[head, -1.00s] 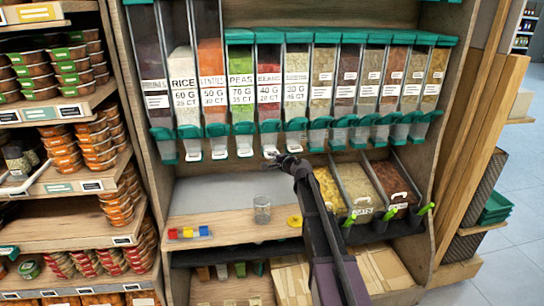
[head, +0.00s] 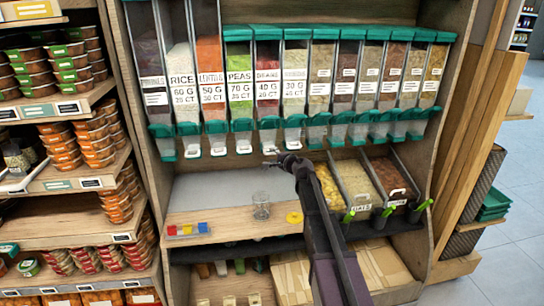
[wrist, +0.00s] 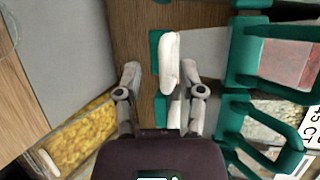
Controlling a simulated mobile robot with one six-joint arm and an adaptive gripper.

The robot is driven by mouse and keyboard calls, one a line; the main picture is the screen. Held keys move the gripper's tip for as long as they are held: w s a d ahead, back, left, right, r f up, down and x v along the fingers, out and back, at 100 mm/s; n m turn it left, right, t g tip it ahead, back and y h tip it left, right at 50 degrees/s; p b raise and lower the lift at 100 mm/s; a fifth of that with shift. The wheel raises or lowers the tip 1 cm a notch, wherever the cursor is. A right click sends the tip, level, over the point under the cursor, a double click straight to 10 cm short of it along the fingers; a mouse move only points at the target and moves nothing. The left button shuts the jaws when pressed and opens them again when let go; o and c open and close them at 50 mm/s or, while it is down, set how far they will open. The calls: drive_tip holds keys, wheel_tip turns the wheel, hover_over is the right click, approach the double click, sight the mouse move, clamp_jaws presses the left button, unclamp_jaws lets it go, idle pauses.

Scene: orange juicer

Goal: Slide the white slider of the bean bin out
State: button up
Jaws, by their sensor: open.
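The bean bin (head: 268,87) holds red beans and hangs in the row of dispensers. It also shows in the wrist view (wrist: 287,62), with red contents at right. Its white slider (wrist: 169,62) is under the green outlet and sits in line with the gap between my fingers. My gripper (wrist: 160,74) is open, with one finger on each side of this slider. The slider's near part lies between or just beyond the fingertips; I cannot tell if they touch it. In the head view my gripper (head: 272,157) is just below the bean outlet.
Neighbouring dispensers with green outlets (wrist: 270,135) are close beside my gripper. A glass jar (head: 261,206), a yellow ring (head: 294,218) and coloured blocks (head: 187,229) are on the shelf below. Open bins, including yellow pasta-like pieces (head: 328,188), stand at right.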

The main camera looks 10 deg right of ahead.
drive_tip(key=f+v, duration=0.2)
drive_tip(key=v, duration=0.9)
drive_tip(key=shift+s+d, duration=0.3)
drive_tip(key=shift+s, duration=0.25)
drive_tip(key=shift+f, duration=0.15)
drive_tip(key=s+a+f+n+g+p, duration=0.2)
drive_tip(key=s+a+f+n+g, duration=0.15)
drive_tip(key=s, duration=0.25)
drive_tip(key=s+a+f+n+g+p, duration=0.1)
drive_tip(key=s+a+f+n+g, duration=0.1)
drive_tip(key=s+a+n+g, duration=0.4)
drive_tip(key=s+d+f+n+g+h+p, duration=0.1)
drive_tip(key=s+d+n+g+h, duration=0.1)
drive_tip(key=s, duration=0.6)
drive_tip(key=s+d+f+n+g+h+p, duration=0.2)
drive_tip(key=s+g+h, duration=0.1)
drive_tip(key=s, duration=0.6)
drive_tip(key=shift+s+n+h, duration=0.2)
drive_tip(key=shift+n+h, duration=0.15)
drive_tip(key=shift+h, duration=0.15)
